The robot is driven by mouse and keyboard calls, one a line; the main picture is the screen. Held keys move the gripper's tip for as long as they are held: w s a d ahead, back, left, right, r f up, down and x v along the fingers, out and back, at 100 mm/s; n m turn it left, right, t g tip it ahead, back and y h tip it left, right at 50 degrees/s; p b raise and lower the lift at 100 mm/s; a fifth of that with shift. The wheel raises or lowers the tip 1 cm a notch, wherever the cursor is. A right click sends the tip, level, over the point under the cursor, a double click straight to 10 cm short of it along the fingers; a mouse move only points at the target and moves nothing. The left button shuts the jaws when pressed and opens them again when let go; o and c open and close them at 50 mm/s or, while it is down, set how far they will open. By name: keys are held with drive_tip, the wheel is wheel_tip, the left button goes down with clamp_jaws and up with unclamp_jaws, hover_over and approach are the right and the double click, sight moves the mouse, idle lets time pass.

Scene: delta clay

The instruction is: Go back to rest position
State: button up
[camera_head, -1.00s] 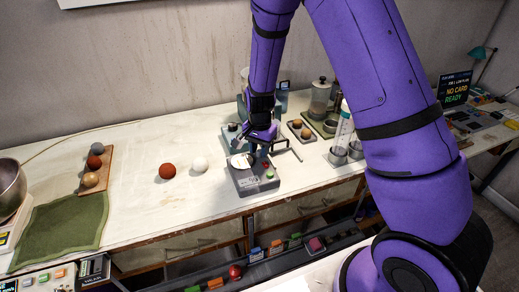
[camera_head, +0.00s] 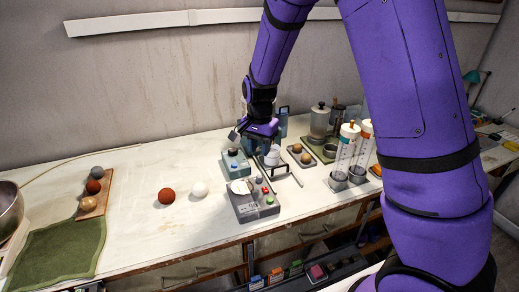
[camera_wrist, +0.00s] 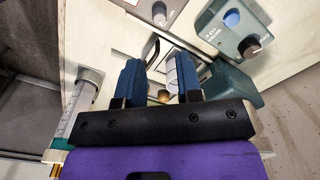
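My gripper (camera_head: 258,131) is raised above the bench, over the area behind the grey device. In the wrist view its two blue fingers (camera_wrist: 160,72) are spread apart, with nothing visibly clamped between them. A small white cylinder (camera_wrist: 183,72) shows beyond the fingers. In the head view a white cup-like piece (camera_head: 272,156) is below my gripper. The grey device (camera_head: 254,207) with a round white plate and coloured buttons stands in front. A green-grey box with a blue button (camera_head: 235,165) is just behind it; a similar box (camera_wrist: 232,22) shows in the wrist view.
A red-brown ball (camera_head: 167,195) and a white ball (camera_head: 199,189) lie left of the device. A wooden board (camera_head: 100,205) holds several balls near a green mat (camera_head: 50,258). The wall rises behind the bench.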

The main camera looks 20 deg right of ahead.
drive_tip(key=s+d+r+n+t+y, duration=0.1)
drive_tip(key=s+d+r+n+t, duration=0.15)
drive_tip(key=s+r, duration=0.8)
drive_tip(key=s+d+r+n+t, duration=0.1)
drive_tip(key=s+d+r+n, duration=0.25)
drive_tip(key=s+r, duration=0.7)
drive_tip(key=s+r+n+t+h, duration=0.1)
drive_tip(key=s+r+n, duration=0.2)
drive_tip(key=s, duration=0.5)
drive_tip(key=shift+s+d+r+n+t, duration=0.15)
drive_tip(key=shift+s+d+n+t, duration=0.05)
drive_tip(key=shift+d+n+t, duration=0.2)
